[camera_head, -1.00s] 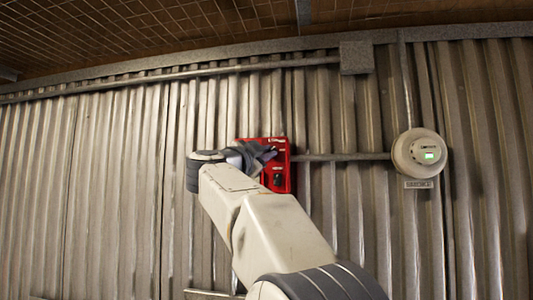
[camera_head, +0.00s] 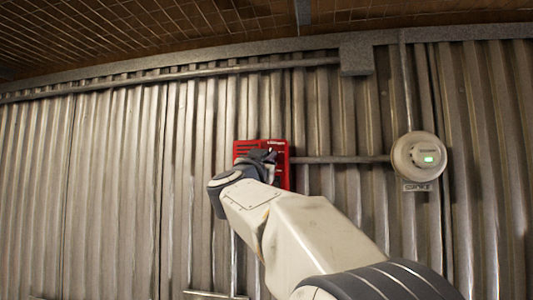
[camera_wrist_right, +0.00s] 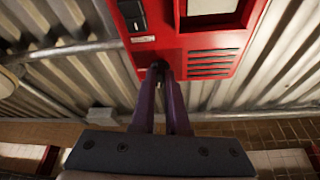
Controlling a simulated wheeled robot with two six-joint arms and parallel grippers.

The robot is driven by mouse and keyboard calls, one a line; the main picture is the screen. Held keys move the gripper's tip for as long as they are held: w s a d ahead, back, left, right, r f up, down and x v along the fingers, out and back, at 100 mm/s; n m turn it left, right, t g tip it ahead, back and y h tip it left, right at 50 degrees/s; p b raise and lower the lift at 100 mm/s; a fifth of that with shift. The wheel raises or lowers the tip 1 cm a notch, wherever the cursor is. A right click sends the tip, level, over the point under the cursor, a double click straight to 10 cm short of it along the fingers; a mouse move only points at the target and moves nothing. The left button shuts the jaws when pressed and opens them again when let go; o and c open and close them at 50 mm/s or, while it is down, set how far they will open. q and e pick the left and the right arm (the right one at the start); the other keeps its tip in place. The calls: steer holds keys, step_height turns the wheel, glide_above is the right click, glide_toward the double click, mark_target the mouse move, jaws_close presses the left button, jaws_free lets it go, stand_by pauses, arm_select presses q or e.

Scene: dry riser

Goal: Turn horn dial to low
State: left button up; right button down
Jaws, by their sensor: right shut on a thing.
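A red box (camera_head: 284,172) is mounted on the corrugated wall, and my right gripper (camera_head: 268,156) is in front of it, hiding much of its face. The box also fills the top of the right wrist view (camera_wrist_right: 200,44), with a pale panel, slots and a dark switch-like part. There, the two fingers of my right gripper (camera_wrist_right: 160,72) are closed around a small dark knob (camera_wrist_right: 160,65) at the box face. The knob appears to be the horn dial; its marks and pointer cannot be read. My left gripper is out of view.
A round white device (camera_head: 418,157) with a green light is on the wall to the right. A horizontal pipe (camera_head: 340,159) joins the box area to it. Open corrugated wall lies left of the box.

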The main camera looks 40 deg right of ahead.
steer(key=shift+s+d+n+t+y+p, duration=0.1)
steer(key=shift+n+t+y+p, duration=0.6)
steer(key=shift+n, duration=1.4)
steer(key=c, duration=0.9)
jaws_free()
steer(key=shift+t, duration=0.3)
steer(key=shift+s+f, duration=0.1)
steer(key=b+v, duration=0.6)
steer(key=v, duration=0.4)
steer(key=shift+s+a, duration=0.1)
steer(key=shift+a, duration=0.1)
